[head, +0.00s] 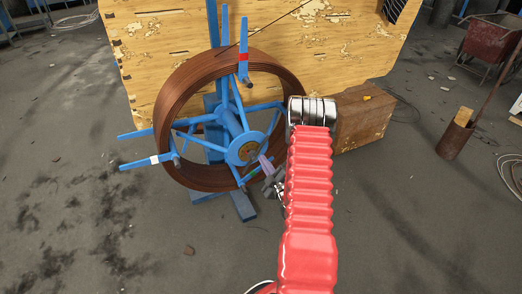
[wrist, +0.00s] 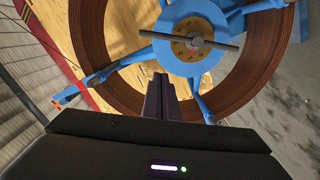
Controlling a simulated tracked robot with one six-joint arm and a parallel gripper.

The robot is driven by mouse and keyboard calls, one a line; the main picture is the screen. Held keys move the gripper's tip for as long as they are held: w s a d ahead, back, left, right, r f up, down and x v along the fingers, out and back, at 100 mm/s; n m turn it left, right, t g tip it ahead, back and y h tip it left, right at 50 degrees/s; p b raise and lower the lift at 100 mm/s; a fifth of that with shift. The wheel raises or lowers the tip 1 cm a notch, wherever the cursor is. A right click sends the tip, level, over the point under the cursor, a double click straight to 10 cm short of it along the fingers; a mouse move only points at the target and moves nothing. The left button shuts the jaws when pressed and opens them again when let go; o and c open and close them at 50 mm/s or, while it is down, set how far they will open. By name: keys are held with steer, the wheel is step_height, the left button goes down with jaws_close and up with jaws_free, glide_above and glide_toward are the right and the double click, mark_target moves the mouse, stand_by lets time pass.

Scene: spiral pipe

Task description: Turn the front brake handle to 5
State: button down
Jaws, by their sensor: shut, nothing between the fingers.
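A coil of brown pipe (head: 172,101) sits on a blue reel with spokes, and it also shows in the wrist view (wrist: 262,68). The front hub is a blue disc (head: 240,141) with a brass-coloured dial plate (wrist: 183,51). The front brake handle, a grey bar (wrist: 211,42), lies across the dial, nearly level in the wrist view. The dial's numbers are too small to read. My gripper (head: 263,162) is shut and empty, just in front of the hub. In the wrist view its fingertips (wrist: 160,78) are below the handle; I cannot tell whether they touch anything.
Blue spokes (head: 140,164) stick out around the hub, close to my gripper. A worn yellow panel (head: 150,35) stands behind the reel. A wooden box (head: 362,122) is at the right. The floor at the front left is mostly clear.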

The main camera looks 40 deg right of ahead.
glide_above(260, 149)
steer(key=s+a, duration=0.3)
steer(key=a, duration=0.2)
steer(key=d, duration=0.1)
steer(key=d+f, duration=0.2)
steer(key=shift+w, duration=0.25)
steer(key=shift+d+f, duration=0.3)
steer(key=shift+d, duration=0.15)
steer(key=shift+w+a, duration=0.1)
steer(key=shift+a, duration=0.05)
